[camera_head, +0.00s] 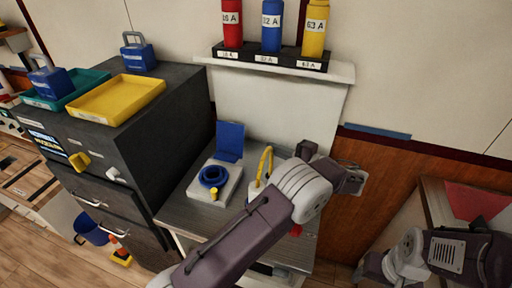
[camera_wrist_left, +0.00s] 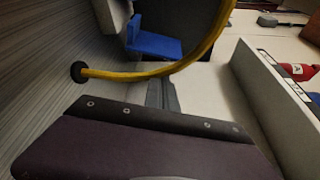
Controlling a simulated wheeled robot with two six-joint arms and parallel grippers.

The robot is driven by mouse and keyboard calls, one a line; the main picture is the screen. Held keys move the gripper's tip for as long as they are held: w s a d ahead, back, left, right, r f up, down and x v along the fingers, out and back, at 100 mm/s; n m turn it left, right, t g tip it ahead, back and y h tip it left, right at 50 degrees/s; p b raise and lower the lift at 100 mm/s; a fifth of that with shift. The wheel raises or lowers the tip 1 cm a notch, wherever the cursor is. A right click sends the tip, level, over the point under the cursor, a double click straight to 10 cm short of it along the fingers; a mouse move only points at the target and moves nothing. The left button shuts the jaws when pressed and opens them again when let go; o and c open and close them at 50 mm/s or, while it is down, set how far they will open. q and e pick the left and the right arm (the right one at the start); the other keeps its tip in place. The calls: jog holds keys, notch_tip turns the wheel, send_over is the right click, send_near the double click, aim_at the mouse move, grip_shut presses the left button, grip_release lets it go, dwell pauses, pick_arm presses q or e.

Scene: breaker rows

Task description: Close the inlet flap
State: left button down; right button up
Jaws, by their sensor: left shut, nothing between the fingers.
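The inlet flap is a blue square plate (camera_head: 230,140), standing open at the back edge of a pale inlet box (camera_head: 228,187) with a round blue socket (camera_head: 213,176) and a small yellow peg on it. The flap also seems to show in the left wrist view as a blue plate (camera_wrist_left: 155,43). My left gripper (camera_head: 352,180) is shut and empty, to the right of the inlet box and apart from the flap. Its fingertips are hard to make out. My right arm shows at the lower right, but its fingers do not.
A yellow curved cable or handle (camera_head: 266,163) rises between the inlet box and my left arm; it arches close in the left wrist view (camera_wrist_left: 190,62). A shelf (camera_head: 280,67) with red, blue and yellow cylinders is above. A dark cabinet (camera_head: 150,150) with trays stands left.

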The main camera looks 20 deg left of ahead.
pick_arm(q)
jog(key=x, duration=0.9)
jog(key=shift+w+a, duration=0.25)
jog(key=s+r+n+y+b, duration=0.2)
jog(key=s+n+b, duration=0.3)
jog(key=b, duration=0.8)
jog(key=shift+s+d+r+n+b, duration=0.2)
jog(key=shift+s+r+n+b, duration=0.2)
jog(key=shift+n, duration=0.7)
